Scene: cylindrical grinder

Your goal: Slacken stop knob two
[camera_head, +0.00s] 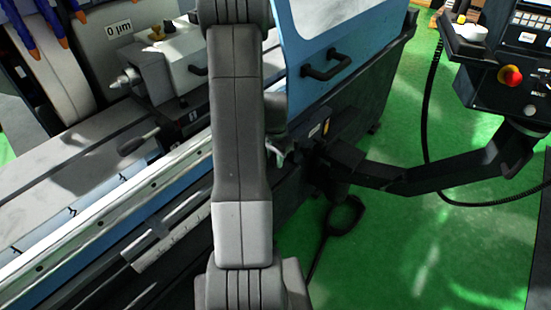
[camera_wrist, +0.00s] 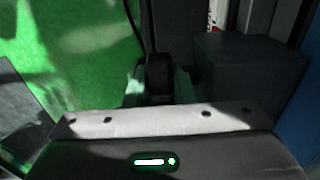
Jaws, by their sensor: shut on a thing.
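In the wrist view a dark round knob (camera_wrist: 159,72) stands upright in the picture, just beyond the pale edge of my wrist. My gripper (camera_wrist: 160,92) is closed around it, with pale greenish fingers at its left and right sides. No number is readable on the knob, so I cannot tell from a label which stop knob it is. In the head view my gripper (camera_head: 277,152) shows only in part beside my arm, low at the machine's front side. The knob is hidden there by my arm and the shade.
The blue machine door (camera_head: 345,35) with a black handle (camera_head: 327,66) is close above. A black support arm (camera_head: 420,178) carries the control panel (camera_head: 510,65) at right. A cable hangs near it. The green floor (camera_head: 420,250) is open at lower right.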

